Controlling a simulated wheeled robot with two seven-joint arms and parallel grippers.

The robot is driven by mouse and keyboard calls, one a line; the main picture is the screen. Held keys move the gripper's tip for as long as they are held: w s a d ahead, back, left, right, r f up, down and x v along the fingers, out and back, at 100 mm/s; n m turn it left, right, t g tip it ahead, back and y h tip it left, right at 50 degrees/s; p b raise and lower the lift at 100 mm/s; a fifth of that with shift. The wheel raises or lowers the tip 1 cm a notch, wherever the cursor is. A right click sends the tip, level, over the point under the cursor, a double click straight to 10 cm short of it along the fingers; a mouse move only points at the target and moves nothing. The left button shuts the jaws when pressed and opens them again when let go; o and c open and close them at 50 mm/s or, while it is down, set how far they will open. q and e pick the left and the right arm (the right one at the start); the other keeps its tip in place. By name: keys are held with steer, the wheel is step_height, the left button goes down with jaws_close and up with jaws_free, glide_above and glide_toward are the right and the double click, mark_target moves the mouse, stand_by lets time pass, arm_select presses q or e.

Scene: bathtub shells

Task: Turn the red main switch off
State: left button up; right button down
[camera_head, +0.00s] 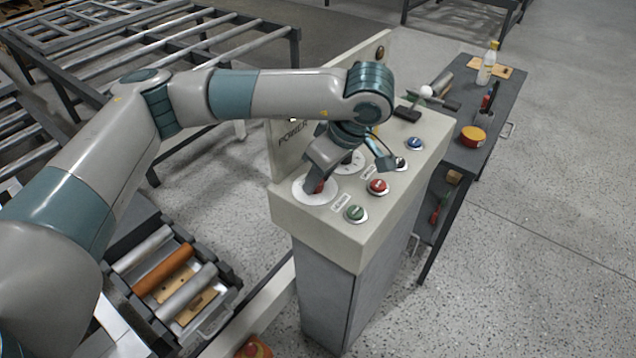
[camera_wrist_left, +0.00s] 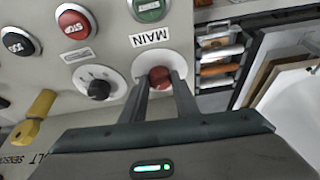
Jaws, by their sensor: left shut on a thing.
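The red main switch (camera_wrist_left: 160,75) sits on a white round plate beside a label reading MAIN (camera_wrist_left: 149,37) in the left wrist view. My left gripper (camera_wrist_left: 160,84) has a finger on each side of the red knob and is shut on it. In the head view the left gripper (camera_head: 319,178) reaches down onto the panel from above, and only a sliver of red shows at the white plate (camera_head: 314,197). The gripper hides most of the switch there, and its turn angle is not clear. My right gripper is not in view.
The control cabinet (camera_head: 350,245) also carries a red button (camera_head: 377,187), a green button (camera_head: 355,213), a blue button (camera_head: 415,143) and a black selector knob (camera_wrist_left: 99,89). A yellow handle (camera_wrist_left: 42,103) is close by. A dark side table (camera_head: 475,85) stands at the right.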

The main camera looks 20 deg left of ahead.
arm_select(q)
steer(key=n, duration=0.1)
steer(key=n+g+b, duration=0.1)
steer(key=n, duration=0.1)
steer(key=n+b, duration=0.1)
steer(key=shift+w+n+g+y, duration=0.3)
steer(key=shift+g, duration=0.1)
steer(key=shift+w+n+g+b, duration=0.15)
steer(key=shift+n+g+b, duration=0.5)
steer(key=shift+n, duration=1.35)
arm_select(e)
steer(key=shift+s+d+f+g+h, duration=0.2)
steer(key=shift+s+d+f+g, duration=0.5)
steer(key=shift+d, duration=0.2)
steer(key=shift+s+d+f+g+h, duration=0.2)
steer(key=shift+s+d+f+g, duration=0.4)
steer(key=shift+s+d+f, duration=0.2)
arm_select(q)
steer(key=o, duration=1.1)
steer(key=shift+c, duration=0.2)
steer(key=shift+r, duration=0.1)
